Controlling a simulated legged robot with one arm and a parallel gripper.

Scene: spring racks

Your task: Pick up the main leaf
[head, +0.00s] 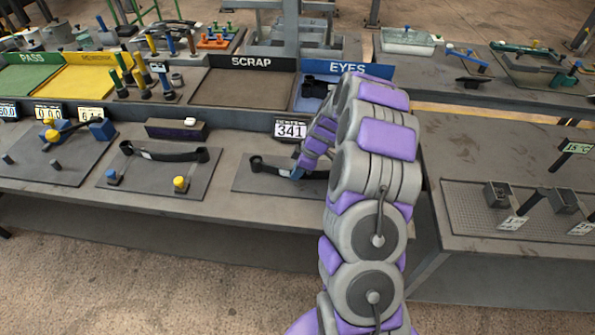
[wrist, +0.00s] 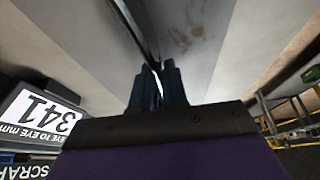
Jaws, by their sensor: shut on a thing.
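The main leaf (head: 272,168) is a long dark strip with a rolled eye at its left end, over a grey plate (head: 245,184) below the 341 display. My arm hides part of its right side. My gripper (head: 297,173) is shut on the leaf right of its left eye. In the wrist view my gripper (wrist: 158,70) has its two dark fingers close together, and the dark strip of the leaf (wrist: 136,28) runs from them to the top edge. I cannot tell whether the leaf touches the plate.
A similar dark leaf (head: 165,153) lies on the plate to the left, with a blue peg (head: 112,176) and yellow peg (head: 180,184). Behind are the SCRAP bay (head: 240,88) and EYES bay (head: 306,101). A separate table (head: 470,150) stands right, beyond a gap.

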